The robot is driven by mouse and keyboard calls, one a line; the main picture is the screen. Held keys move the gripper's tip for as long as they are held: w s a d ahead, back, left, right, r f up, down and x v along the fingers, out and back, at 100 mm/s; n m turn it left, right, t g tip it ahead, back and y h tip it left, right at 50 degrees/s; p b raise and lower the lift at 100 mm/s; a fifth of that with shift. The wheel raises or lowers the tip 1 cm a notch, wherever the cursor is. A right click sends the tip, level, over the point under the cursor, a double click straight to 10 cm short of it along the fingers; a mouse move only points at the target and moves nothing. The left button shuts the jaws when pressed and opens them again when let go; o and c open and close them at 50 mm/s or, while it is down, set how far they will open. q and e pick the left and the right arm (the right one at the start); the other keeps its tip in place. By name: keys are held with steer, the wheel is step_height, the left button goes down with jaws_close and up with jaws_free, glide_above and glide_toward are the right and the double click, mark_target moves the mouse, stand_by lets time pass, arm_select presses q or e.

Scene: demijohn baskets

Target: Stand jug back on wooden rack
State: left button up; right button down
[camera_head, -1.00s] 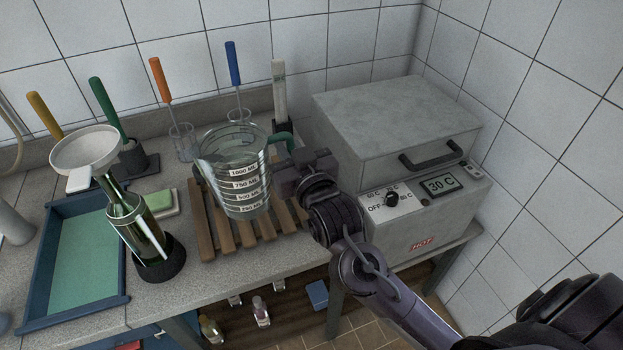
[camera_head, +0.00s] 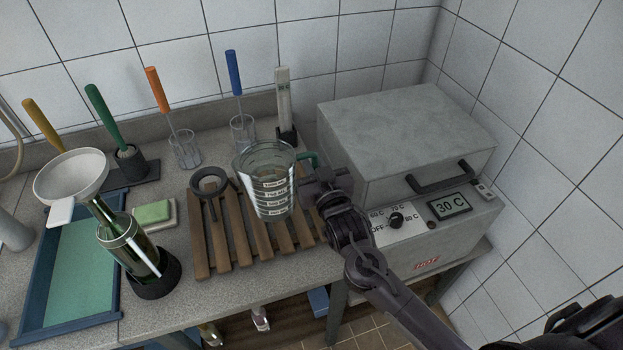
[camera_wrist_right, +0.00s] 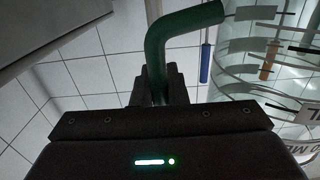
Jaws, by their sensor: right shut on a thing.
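A clear measuring jug (camera_head: 268,183) with white volume labels and a green handle (camera_head: 308,160) is upright over the wooden rack (camera_head: 235,245). I cannot tell whether its base touches the slats. My right gripper (camera_head: 318,180) is at the jug's right side, shut on the green handle. In the right wrist view the green handle (camera_wrist_right: 185,35) rises from between the jaws, with the jug's clear wall (camera_wrist_right: 265,75) on the right. My left gripper is not in view.
A dark ring stand (camera_head: 210,183) stands at the rack's back left. A green bottle with a funnel (camera_head: 75,175) stands left of the rack, beside a blue tray (camera_head: 38,300). A grey heater box (camera_head: 400,140) stands close on the right. Brushes in glasses (camera_head: 185,150) stand behind.

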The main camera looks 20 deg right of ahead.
steer(key=shift+f+p, duration=0.45)
steer(key=shift+f, duration=2.85)
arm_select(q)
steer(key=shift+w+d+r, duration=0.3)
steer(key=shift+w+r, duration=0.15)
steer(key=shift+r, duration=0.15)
arm_select(e)
steer(key=shift+f, duration=0.1)
steer(key=c, duration=1.4)
jaws_free()
steer(key=shift+f, duration=0.1)
steer(key=shift+c, duration=0.2)
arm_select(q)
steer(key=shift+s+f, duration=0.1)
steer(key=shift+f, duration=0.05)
